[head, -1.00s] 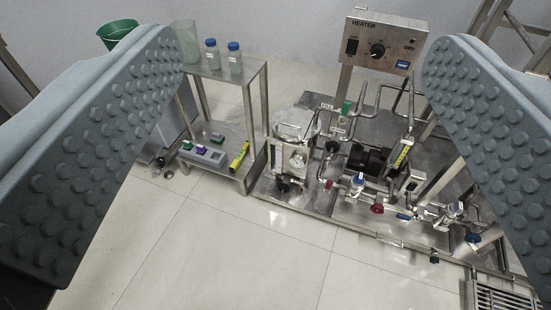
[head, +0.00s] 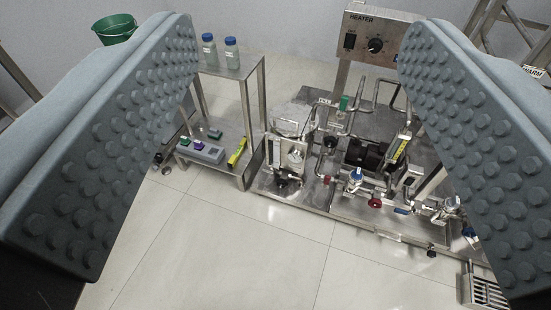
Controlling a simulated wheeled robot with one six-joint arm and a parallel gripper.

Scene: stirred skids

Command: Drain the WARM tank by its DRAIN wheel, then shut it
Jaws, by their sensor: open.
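A sign reading "WARM" (head: 533,71) shows at the right edge, partly cut off, on a metal frame; the tank itself cannot be made out. On the low pipework are a red wheel (head: 375,203), a blue-handled valve (head: 357,176) and another valve (head: 447,208) farther right. A blue wheel (head: 469,232) is partly behind the right finger. I cannot tell which wheel is DRAIN.
A heater box (head: 374,38) with a black knob stands on a post at the back. A steel cart (head: 259,88) with blue-capped bottles is at left. A green bucket (head: 115,28) is behind the left finger. A floor grate (head: 487,291) lies bottom right. Tiled floor in front is clear.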

